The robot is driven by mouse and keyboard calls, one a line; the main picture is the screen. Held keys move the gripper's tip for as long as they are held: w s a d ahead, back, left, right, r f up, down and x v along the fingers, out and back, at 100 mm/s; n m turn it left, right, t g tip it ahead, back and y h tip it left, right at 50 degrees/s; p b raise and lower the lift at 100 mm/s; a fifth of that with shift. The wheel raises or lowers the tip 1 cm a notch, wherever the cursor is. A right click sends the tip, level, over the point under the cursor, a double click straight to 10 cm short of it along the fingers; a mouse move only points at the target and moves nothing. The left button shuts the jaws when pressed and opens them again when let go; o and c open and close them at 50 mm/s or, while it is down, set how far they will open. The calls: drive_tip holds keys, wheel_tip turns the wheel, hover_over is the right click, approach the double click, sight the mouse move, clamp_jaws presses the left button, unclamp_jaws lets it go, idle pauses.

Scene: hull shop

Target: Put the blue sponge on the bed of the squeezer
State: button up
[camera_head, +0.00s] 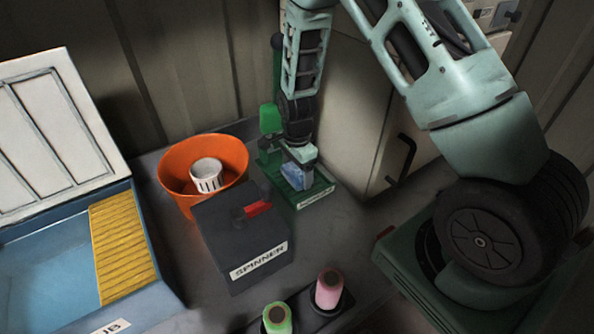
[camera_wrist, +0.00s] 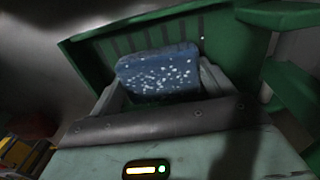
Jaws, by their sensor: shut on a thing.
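The blue sponge (camera_head: 294,176) is between the fingers of my gripper (camera_head: 300,166), which is shut on it. In the wrist view the sponge (camera_wrist: 160,73) shows pale specks and sits between the two fingers (camera_wrist: 160,90). The green squeezer (camera_head: 313,194) stands on the bench, and my gripper is directly over its bed. In the wrist view the slotted green bed (camera_wrist: 100,48) lies behind and around the sponge. I cannot tell whether the sponge touches the bed.
A dark spinner box (camera_head: 240,235) with a red handle stands left of the squeezer. Behind it is an orange bucket (camera_head: 172,180) holding a white slotted cup (camera_head: 207,175). A blue tub (camera_head: 145,300) is at left. Pink (camera_head: 329,289) and green (camera_head: 277,318) rolls stand in front. A pale cabinet (camera_head: 350,110) is close behind.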

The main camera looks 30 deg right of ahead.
drive_tip(key=shift+f, duration=0.2)
drive_tip(key=o, duration=0.8)
drive_tip(key=shift+r, duration=0.1)
